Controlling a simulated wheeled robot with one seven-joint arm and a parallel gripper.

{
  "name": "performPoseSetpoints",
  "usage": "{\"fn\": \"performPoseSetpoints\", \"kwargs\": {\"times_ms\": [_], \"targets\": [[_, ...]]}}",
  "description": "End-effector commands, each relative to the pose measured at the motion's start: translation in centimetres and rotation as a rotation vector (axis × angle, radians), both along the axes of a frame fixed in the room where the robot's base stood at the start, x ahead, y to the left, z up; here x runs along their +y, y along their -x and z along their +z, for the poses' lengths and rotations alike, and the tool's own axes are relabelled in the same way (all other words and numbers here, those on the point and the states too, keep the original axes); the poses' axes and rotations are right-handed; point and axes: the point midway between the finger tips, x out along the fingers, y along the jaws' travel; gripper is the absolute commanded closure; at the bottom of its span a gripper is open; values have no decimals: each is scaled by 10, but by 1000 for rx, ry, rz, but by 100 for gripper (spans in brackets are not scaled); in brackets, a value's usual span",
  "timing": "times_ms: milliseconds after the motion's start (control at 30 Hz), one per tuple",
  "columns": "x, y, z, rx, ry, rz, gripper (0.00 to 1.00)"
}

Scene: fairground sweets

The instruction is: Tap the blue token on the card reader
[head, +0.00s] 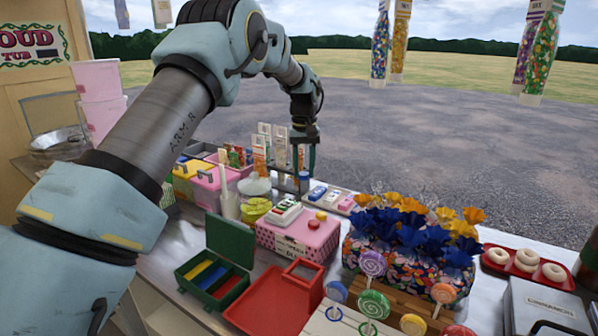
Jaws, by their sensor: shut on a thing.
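My gripper (304,168) points down over the back of the counter, beyond the pink box. It is shut on a small bluish thing (304,184) at its fingertips, too small here to tell surely as the blue token. A white device with green and red marks (286,211) lies on the pink box (296,238) and looks like a card reader. The held thing is behind it and apart from it. White blocks with blue (317,192) and red (334,199) tops stand right beside the gripper.
Tall upright packets (260,155) stand close behind and left of the gripper. Blue and orange wrapped sweets (408,240), lollipops (373,264) and a red doughnut tray (556,283) fill the right. A green box (230,240) and red tray (262,303) are in front.

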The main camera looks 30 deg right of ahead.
Motion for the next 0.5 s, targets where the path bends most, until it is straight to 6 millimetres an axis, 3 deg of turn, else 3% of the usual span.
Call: {"fn": "performPoseSetpoints", "kwargs": {"times_ms": [133, 500], "targets": [[-4, 7, 16, 0, 0, -1, 100], [-4, 8, 16, 0, 0, 0, 100]]}}
